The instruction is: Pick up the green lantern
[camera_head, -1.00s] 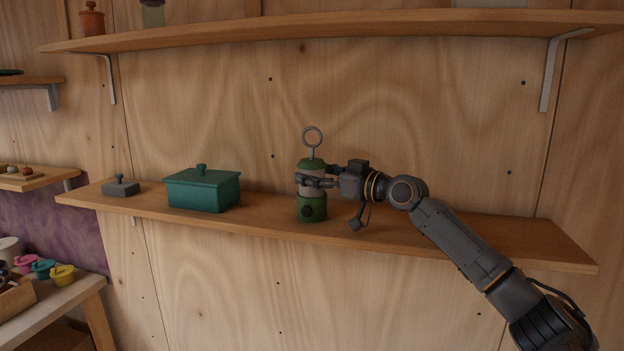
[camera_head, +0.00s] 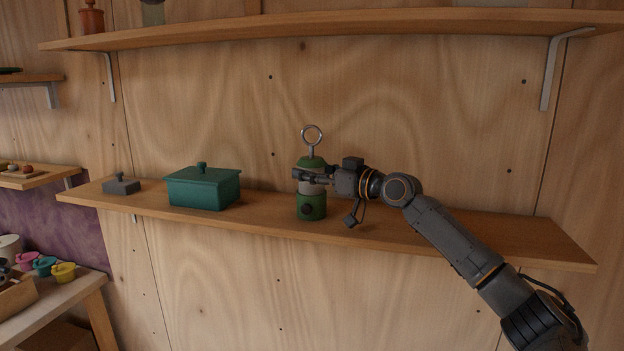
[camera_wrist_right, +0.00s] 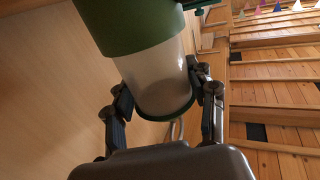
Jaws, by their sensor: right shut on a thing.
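The green lantern (camera_head: 312,205) has a green base, a pale clear middle, a green cap and a grey ring on top. It is upright at the middle of the lower shelf (camera_head: 430,232); I cannot tell if its base touches the wood. My right gripper (camera_head: 312,178) comes from the right and is shut on the lantern's pale middle. In the right wrist view the fingers (camera_wrist_right: 160,95) lie on both sides of the pale middle (camera_wrist_right: 162,80), with the green base (camera_wrist_right: 125,25) at the top. My left gripper is not in view.
A teal lidded box (camera_head: 203,188) and a small grey lidded block (camera_head: 121,185) stand left of the lantern on the same shelf. An upper shelf (camera_head: 340,25) hangs above. The shelf's right part is clear. A table (camera_head: 65,300) with small coloured pots is at lower left.

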